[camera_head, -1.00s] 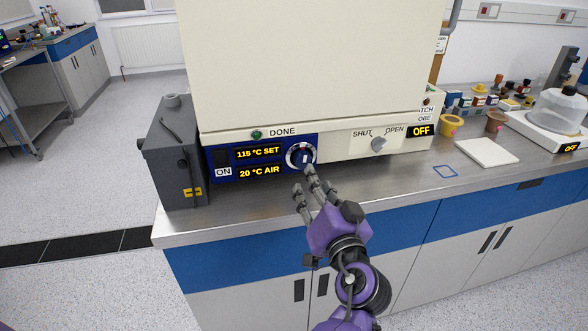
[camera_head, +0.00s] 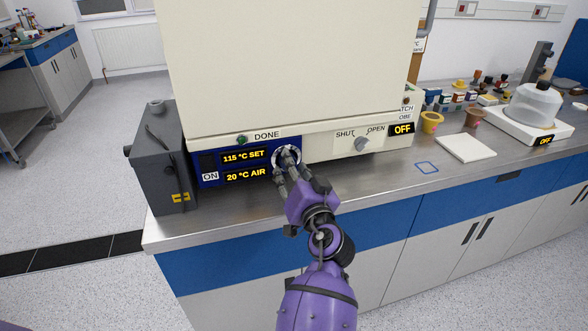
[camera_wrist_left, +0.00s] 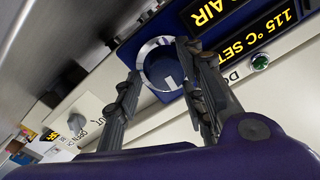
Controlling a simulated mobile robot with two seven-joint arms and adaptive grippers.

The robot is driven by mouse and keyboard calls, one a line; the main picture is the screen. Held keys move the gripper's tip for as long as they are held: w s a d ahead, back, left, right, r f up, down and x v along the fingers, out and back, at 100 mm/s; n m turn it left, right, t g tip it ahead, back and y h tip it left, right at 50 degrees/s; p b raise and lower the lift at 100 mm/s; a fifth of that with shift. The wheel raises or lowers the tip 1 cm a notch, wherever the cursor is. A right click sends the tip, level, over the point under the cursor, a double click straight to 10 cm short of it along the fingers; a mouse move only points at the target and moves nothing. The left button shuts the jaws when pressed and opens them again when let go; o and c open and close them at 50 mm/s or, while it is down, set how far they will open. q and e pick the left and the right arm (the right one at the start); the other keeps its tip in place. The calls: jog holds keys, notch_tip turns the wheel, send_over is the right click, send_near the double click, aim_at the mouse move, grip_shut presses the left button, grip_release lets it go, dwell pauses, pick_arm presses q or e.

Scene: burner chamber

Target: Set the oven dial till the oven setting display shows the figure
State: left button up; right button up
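The oven dial (camera_head: 287,150) is a round knob with a pale ring on the oven's blue panel. It also shows in the left wrist view (camera_wrist_left: 165,72), with a pale marker on its face. The oven setting display (camera_head: 244,157) reads 115 °C SET in yellow. My left gripper (camera_head: 286,160) is at the dial. In the left wrist view its two fingers (camera_wrist_left: 158,62) are apart, on either side of the dial; I cannot tell whether they touch it. In the head view the fingers hide part of the dial. My right gripper is not in view.
Below the setting is a 20 °C AIR display (camera_head: 246,176). A SHUT/OPEN knob (camera_head: 361,144) sits to the right. A grey box (camera_head: 160,165) stands left of the panel. A white slab (camera_head: 466,148) and cups lie further right. The bench front is clear.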

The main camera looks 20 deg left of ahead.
pick_arm(q)
jog(key=c, duration=0.8)
jog(key=shift+f+b, duration=0.2)
jog(key=shift+b, duration=0.3)
jog(key=shift+d+r, duration=0.1)
jog(key=shift+r, duration=0.05)
jog(key=o, duration=1)
jog(key=shift+w+d, duration=0.1)
jog(key=shift+c, duration=0.2)
jog(key=shift+s, duration=0.3)
jog(key=v, duration=1.1)
jog(key=shift+s+d, duration=0.2)
